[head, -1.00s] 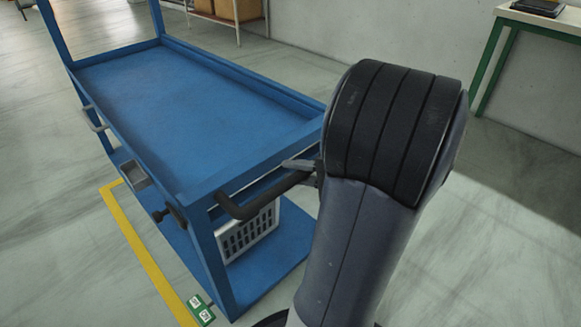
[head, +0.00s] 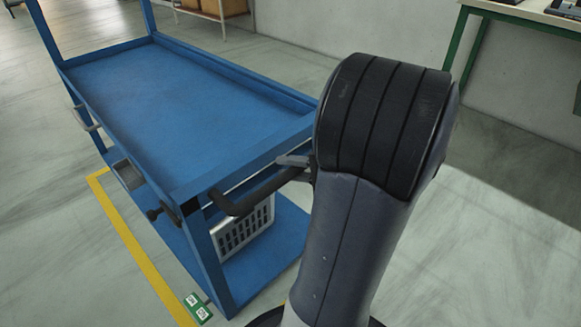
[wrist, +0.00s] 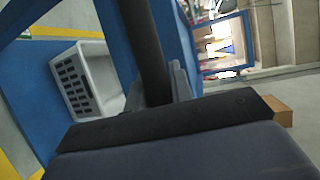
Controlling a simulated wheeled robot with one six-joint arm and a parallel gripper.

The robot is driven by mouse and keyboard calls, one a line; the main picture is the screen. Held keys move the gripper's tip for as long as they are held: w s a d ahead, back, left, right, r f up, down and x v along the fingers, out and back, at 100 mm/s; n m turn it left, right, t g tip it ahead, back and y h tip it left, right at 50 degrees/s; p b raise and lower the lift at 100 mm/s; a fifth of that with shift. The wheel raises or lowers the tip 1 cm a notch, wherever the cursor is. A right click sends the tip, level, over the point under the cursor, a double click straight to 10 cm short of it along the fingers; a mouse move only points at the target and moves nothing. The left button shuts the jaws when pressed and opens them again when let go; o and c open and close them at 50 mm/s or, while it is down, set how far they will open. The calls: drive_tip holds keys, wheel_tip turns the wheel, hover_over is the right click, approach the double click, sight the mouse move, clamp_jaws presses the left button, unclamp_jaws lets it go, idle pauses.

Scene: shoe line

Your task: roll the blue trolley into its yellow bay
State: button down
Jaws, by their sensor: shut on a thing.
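The blue trolley (head: 190,108) stands in front of me in the head view, its top tray empty. Its dark push handle (head: 240,204) sticks out from the near end. My gripper (head: 297,168) is shut on this handle at its right part; my own arm hides most of the jaws. In the wrist view the handle (wrist: 143,45) runs between the fingers of my gripper (wrist: 160,90). The yellow bay line (head: 140,254) lies on the floor along the trolley's left side and shows beyond it in the wrist view (wrist: 65,31).
A grey crate (head: 243,231) sits on the trolley's lower shelf. A green and white floor marker (head: 198,308) lies by the near left leg. A green-legged table (head: 520,14) stands at the back right by the wall. The floor to the right is clear.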

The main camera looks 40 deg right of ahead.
drive_tip(key=c, duration=1.3)
unclamp_jaws()
drive_tip(key=shift+o, duration=0.2)
drive_tip(key=p+v, duration=0.3)
drive_tip(key=v, duration=0.7)
drive_tip(key=shift+s+d, duration=0.15)
drive_tip(key=shift+s, duration=0.2)
drive_tip(key=shift+r, duration=0.15)
